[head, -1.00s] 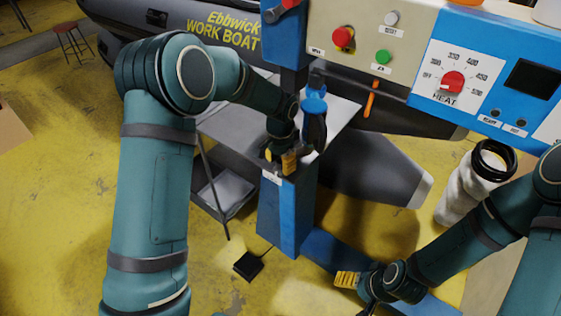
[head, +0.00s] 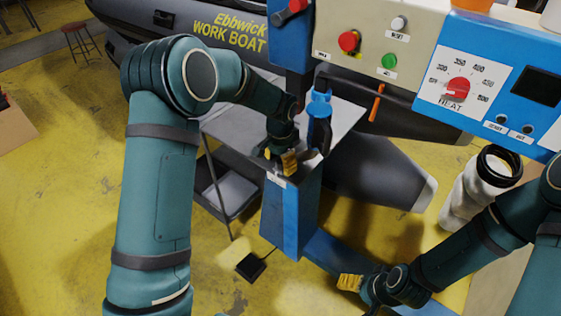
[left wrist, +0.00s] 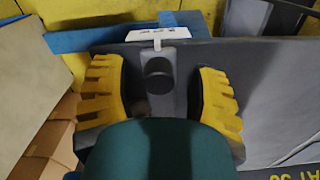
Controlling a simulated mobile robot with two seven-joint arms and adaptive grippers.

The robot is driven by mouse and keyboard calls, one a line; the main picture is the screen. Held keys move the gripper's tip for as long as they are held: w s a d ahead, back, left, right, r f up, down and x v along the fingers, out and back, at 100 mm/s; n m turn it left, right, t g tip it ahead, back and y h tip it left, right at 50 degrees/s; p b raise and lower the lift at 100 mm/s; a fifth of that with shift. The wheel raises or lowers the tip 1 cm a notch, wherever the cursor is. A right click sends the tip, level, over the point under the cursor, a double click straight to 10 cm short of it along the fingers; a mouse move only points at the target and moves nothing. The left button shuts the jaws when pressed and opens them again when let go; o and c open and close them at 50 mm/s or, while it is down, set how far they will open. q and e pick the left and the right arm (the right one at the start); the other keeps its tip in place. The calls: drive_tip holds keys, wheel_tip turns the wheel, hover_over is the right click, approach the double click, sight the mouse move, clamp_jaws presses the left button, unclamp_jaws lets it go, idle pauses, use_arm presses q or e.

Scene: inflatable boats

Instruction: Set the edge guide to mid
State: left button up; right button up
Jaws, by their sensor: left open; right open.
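My left gripper (head: 282,158) is over the small work surface on the blue post (head: 288,215), by a white label. In the left wrist view its two yellow fingers (left wrist: 162,95) are open, one on each side of a grey bar with a round dark knob (left wrist: 159,75), apparently the edge guide. Both fingers look apart from the knob. The white marked plate (left wrist: 158,33) lies just beyond the bar's end; its marks are too small to read. My arm hides the guide in the head view. My right gripper (head: 350,283) is open and low, near the blue base.
A control panel with a red button (head: 349,41), a green button (head: 389,61) and a heat dial (head: 458,89) stands above right. A blue-topped tool part (head: 319,115) rises right beside my left gripper. A white roll (head: 480,185) stands at the right.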

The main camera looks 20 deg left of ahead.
use_arm(q)
wheel_tip(320, 180, up, 12)
idle(0.6)
drive_tip(key=shift+s, duration=0.1)
